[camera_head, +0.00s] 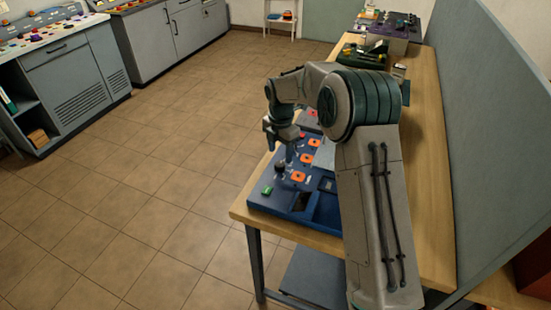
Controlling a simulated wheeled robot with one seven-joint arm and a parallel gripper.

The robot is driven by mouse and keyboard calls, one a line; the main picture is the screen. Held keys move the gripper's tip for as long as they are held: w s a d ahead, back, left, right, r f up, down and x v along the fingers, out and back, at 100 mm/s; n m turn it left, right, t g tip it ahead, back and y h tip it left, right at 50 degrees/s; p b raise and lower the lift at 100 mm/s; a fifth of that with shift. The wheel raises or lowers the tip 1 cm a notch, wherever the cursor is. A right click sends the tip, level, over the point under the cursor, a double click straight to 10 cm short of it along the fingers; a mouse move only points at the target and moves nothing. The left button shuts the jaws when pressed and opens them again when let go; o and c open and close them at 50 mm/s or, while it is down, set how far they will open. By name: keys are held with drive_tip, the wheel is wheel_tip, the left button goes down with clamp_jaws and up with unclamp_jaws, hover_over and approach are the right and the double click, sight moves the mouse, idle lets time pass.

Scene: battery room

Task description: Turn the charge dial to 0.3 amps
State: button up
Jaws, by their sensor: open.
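A blue charger panel (255,192) lies on the near end of the wooden table. It carries a small dark round knob (279,166), which looks like the charge dial. Its pointer and scale marks are too small to read. My gripper (281,148) is open and points down just above the knob, over the panel's left side. A gap or contact between the fingers and the knob cannot be told at this size. My arm hides part of the panel's right side.
Orange square parts (298,176), a green button (267,190) and a red button (302,135) sit on the panel near the knob. A green device (362,55) stands farther along the table (425,150). A grey partition (490,120) borders the right side. The tiled floor at left is clear.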

sight(280, 163)
drive_tip(key=shift+f+p, duration=0.3)
drive_tip(key=shift+f, duration=1.95)
drive_tip(key=shift+c, duration=0.4)
